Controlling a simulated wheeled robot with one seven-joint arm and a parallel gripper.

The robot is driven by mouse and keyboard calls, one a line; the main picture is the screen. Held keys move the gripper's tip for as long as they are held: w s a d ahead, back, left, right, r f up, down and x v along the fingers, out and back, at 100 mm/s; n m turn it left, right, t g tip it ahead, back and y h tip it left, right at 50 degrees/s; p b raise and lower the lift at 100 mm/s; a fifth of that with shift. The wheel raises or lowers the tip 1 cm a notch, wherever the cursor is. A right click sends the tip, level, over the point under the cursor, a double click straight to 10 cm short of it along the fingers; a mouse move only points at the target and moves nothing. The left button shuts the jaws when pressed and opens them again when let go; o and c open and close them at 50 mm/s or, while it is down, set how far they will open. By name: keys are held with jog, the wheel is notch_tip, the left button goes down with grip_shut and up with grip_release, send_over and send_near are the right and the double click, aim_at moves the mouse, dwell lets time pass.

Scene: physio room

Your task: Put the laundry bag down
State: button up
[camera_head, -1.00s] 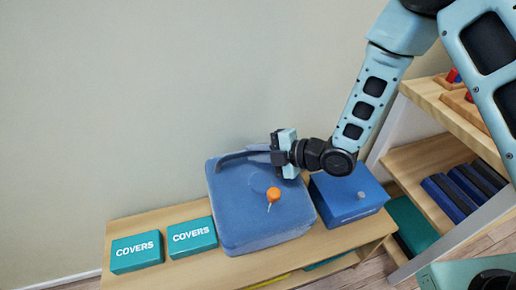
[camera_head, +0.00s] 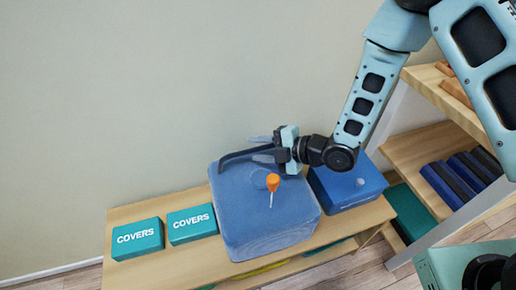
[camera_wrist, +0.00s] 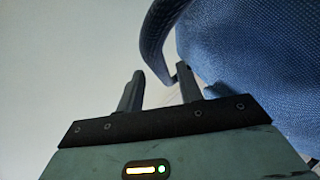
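The laundry bag (camera_head: 260,222) is a blue, boxy fabric bag with an orange toggle (camera_head: 272,183) and a dark strap (camera_head: 235,157). It appears to rest on the wooden bench (camera_head: 190,250), between teal boxes and a blue box. My gripper (camera_head: 262,148) is at the bag's top back edge, with its fingers spread around the strap area. In the wrist view the fingers (camera_wrist: 160,90) stand apart, with the strap (camera_wrist: 153,35) curving down close to them and the bag (camera_wrist: 250,60) at the right. I cannot tell whether the strap touches a finger.
Two teal boxes marked COVERS (camera_head: 137,238) stand on the bench left of the bag. A blue box (camera_head: 345,185) stands close on its right. A wooden shelf unit (camera_head: 430,155) with dark blue items is further right. The wall is behind the bench.

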jog(key=s+d+r+m+h, duration=0.4)
jog(key=d+r+m+h, duration=0.1)
jog(key=d+r, duration=0.35)
jog(key=s+d+r+m+g+h, duration=0.1)
jog(key=s+r+m+g+h, duration=0.1)
jog(key=s+r+m, duration=0.3)
jog(key=s+d+r+m+g+h, duration=0.2)
jog(key=s+m, duration=0.6)
jog(key=s, duration=0.6)
notch_tip(320, 180, up, 3)
jog(key=g+h, duration=0.1)
jog(key=h, duration=0.1)
jog(key=shift+s+d+m+g+h, duration=0.15)
jog(key=shift+s+m+g+h, duration=0.05)
jog(key=shift+m+g+h, duration=0.1)
jog(key=shift+r, duration=0.1)
notch_tip(320, 180, up, 12)
jog(key=p, duration=1.2)
